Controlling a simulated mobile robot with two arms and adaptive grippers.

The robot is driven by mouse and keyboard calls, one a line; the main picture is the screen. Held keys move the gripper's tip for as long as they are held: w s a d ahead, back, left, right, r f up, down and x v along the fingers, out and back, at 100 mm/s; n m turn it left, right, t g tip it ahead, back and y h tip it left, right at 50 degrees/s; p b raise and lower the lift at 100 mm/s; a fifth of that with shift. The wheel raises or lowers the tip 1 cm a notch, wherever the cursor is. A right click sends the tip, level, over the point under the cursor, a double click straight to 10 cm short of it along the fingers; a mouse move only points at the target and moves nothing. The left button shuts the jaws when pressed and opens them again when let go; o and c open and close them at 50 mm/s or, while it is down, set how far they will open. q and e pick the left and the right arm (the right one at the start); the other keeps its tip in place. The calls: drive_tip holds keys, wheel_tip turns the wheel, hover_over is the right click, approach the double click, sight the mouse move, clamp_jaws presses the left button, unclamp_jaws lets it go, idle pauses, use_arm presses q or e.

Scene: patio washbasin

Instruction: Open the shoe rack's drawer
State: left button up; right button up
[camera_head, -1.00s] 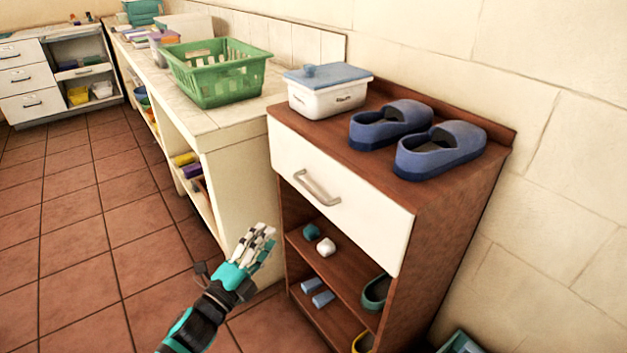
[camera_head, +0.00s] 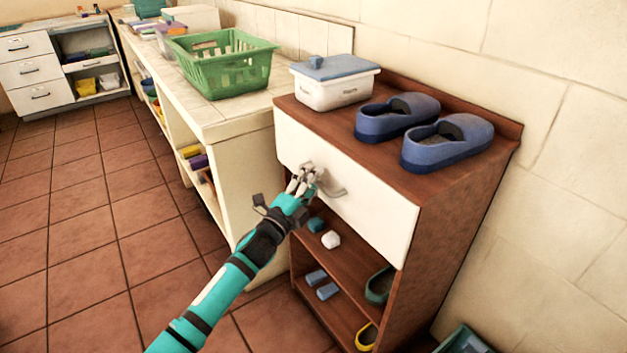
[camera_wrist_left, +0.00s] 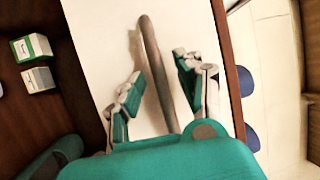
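The shoe rack (camera_head: 466,205) is a brown wooden cabinet against the wall. Its white drawer (camera_head: 375,212) is closed, flush with the front. The drawer's grey bar handle (camera_head: 334,191) is partly hidden by my left gripper (camera_head: 305,178) at its left end. In the left wrist view the handle (camera_wrist_left: 153,62) runs between the two spread fingers of the left gripper (camera_wrist_left: 158,85), with gaps at both sides. The gripper is open around the handle and not closed on it. My right gripper is in neither view.
On the rack's top stand a white box with a blue lid (camera_head: 335,82) and a pair of blue shoes (camera_head: 447,142). Open shelves below hold small items and shoes. A counter with a green basket (camera_head: 222,64) adjoins at left. The tiled floor (camera_head: 80,250) in front is clear.

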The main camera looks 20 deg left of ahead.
use_arm(q)
drive_tip(key=shift+w+d, duration=0.1)
drive_tip(key=shift+w, duration=0.2)
clamp_jaws()
idle(0.4)
